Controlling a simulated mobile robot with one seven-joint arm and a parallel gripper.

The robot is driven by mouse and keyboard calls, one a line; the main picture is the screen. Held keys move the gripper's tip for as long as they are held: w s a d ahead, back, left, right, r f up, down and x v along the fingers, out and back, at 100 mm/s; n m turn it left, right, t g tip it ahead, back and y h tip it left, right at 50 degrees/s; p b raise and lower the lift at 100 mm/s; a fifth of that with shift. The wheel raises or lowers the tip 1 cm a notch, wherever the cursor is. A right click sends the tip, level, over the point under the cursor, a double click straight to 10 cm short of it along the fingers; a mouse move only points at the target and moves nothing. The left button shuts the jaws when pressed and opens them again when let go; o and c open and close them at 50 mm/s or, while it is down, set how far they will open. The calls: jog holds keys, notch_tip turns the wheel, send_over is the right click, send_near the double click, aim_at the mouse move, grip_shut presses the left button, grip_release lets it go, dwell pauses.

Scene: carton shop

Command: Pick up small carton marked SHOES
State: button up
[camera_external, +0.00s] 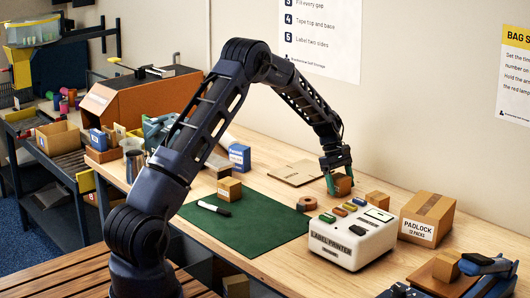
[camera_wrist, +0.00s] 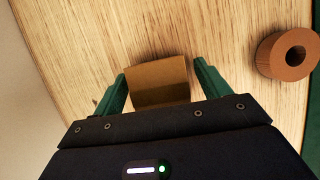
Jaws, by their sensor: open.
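A small brown carton (camera_external: 343,187) stands on the wooden bench, right under my gripper (camera_external: 339,180). In the wrist view the carton (camera_wrist: 158,84) sits between the two green fingers of my gripper (camera_wrist: 161,72). The fingers are apart, one on each side of it, with its lower part hidden by my gripper body. No marking is readable on this carton, so I cannot tell whether it says SHOES. Another small carton (camera_external: 229,190) with a white label stands on the green mat, and a third (camera_external: 377,200) stands behind the label printer; neither can be read as SHOES.
A brown tape roll (camera_external: 307,203) lies close by, also in the wrist view (camera_wrist: 287,53). The white label printer (camera_external: 352,240) and a larger PADLOCK carton (camera_external: 427,218) stand to the right. A flat cardboard sheet (camera_external: 292,172) lies behind. The green mat (camera_external: 250,228) is mostly clear.

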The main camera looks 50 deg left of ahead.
jog(key=shift+d+f, duration=0.1)
jog(key=shift+f, duration=0.1)
jog(key=c, duration=1)
jog(key=shift+c, duration=0.2)
